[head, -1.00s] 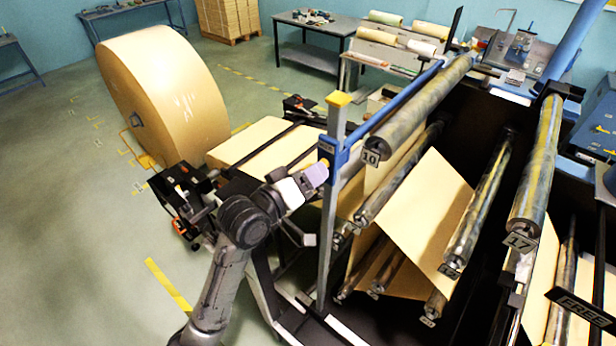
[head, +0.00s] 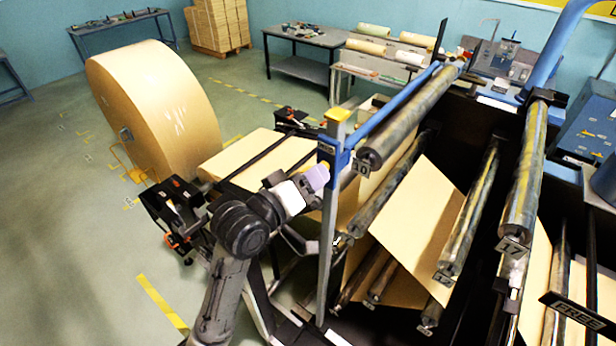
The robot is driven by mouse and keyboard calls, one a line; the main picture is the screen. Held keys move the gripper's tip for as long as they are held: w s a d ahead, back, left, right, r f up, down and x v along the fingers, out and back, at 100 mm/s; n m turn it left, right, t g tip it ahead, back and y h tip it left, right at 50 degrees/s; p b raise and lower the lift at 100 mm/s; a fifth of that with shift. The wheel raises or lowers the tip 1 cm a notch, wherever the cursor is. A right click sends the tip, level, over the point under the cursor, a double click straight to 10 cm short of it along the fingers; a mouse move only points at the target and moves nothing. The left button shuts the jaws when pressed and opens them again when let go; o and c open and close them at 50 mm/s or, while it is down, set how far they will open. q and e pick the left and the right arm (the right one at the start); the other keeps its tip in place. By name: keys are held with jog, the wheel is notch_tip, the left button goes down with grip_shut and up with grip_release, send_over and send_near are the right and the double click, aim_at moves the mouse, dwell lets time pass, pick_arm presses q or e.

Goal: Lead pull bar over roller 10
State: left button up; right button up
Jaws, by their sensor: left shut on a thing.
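Roller 10 (head: 412,115) runs from its numbered near end up to the back right. A long blue bar (head: 392,108), which looks like the pull bar, lies alongside it, just left of and slightly above it. Its near end meets a blue bracket (head: 331,150) on an upright grey post (head: 327,235) with a yellow cap. My left gripper (head: 322,172) is shut at this bracket, beside the post; its fingertips are mostly hidden. Brown paper (head: 420,225) hangs between the rollers below. My right gripper is not in view.
A big kraft roll (head: 165,105) stands at the left. Roller 17 (head: 522,185) and another roller (head: 468,215) stand to the right. A dark sign (head: 580,308) sits at lower right. The floor at left is open.

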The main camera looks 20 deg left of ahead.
pick_arm(q)
jog(key=shift+s+d+r, duration=0.2)
jog(key=shift+d+r, duration=0.05)
jog(key=shift+d, duration=0.55)
jog(key=shift+s+d+r, duration=0.2)
jog(key=shift+d, duration=0.6)
jog(key=shift+s+d+r, duration=0.2)
jog(key=shift+d+r, duration=0.05)
jog(key=shift+d, duration=0.55)
jog(key=shift+s+d+f+b, duration=0.25)
jog(key=shift+d+f, duration=0.55)
jog(key=shift+d, duration=0.25)
jog(key=shift+s+d+f+b, duration=0.1)
jog(key=shift+s+d+f, duration=0.15)
jog(key=shift+d+f, duration=0.65)
jog(key=shift+d+r, duration=0.15)
